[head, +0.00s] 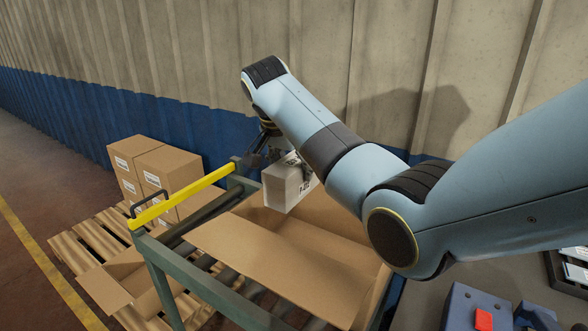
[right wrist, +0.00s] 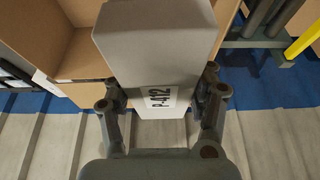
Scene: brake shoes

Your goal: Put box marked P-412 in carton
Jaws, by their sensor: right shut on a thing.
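The grey-white box marked P-412 (head: 288,184) is in my right gripper (head: 285,160). The right wrist view shows the box (right wrist: 155,45) with its P-412 label, and the right gripper (right wrist: 163,95) has one finger on each side of it. In the head view the box appears over the far left part of the open brown carton (head: 255,259), slightly tilted. How high it is above the carton is hard to tell. My right arm hides the carton's right side. The carton also shows in the right wrist view (right wrist: 84,68). My left gripper is not in view.
The carton sits on a green-framed roller conveyor (head: 208,289) with a yellow bar (head: 185,199) at its left end. Closed brown boxes (head: 168,170) stand on a wooden pallet (head: 78,247) at left. A corrugated wall (head: 200,50) is behind. A blue bin (head: 470,310) is at lower right.

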